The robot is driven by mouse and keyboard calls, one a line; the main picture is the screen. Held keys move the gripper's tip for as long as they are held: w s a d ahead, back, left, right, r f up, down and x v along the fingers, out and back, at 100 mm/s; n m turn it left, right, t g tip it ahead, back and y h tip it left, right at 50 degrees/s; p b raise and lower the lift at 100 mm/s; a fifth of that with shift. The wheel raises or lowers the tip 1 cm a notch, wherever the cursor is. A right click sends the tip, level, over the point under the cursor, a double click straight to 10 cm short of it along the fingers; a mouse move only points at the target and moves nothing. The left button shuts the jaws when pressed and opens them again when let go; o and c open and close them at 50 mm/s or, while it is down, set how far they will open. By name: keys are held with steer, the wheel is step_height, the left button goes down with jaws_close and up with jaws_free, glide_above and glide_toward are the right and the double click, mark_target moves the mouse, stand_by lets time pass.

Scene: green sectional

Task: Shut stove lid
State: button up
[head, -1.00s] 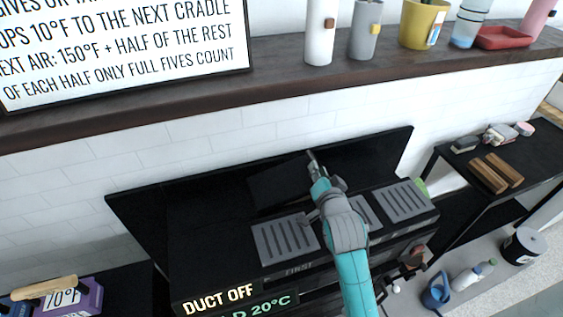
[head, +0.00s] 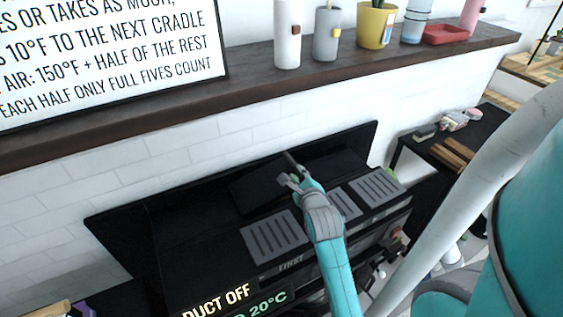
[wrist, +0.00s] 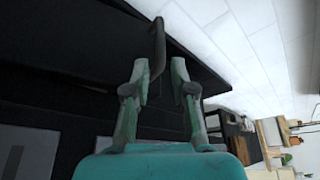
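The black stove (head: 160,245) stands against the white tiled wall, with grey slotted grates (head: 275,236) along its front. Its black lid (head: 357,143) stands raised at the back, tilted toward the wall. A dark bar handle (wrist: 157,45) sticks out from the black panel in the wrist view. My gripper (head: 290,180) is over the stove, close to this handle. In the wrist view my gripper (wrist: 160,68) has its fingers apart. The handle's near end is by the left fingertip; I cannot tell whether they touch. My gripper hides part of the stove top in the head view.
A wooden shelf (head: 120,124) with cups and a yellow pot (head: 375,25) runs above the stove. A dark side table (head: 490,128) with wooden blocks stands to the right. My arm covers the right of the head view.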

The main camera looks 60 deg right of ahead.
mark_target(293, 163)
steer(key=x, duration=1)
steer(key=shift+w+d, duration=0.1)
steer(key=shift+w, duration=0.1)
steer(key=shift+c, duration=0.3)
jaws_close()
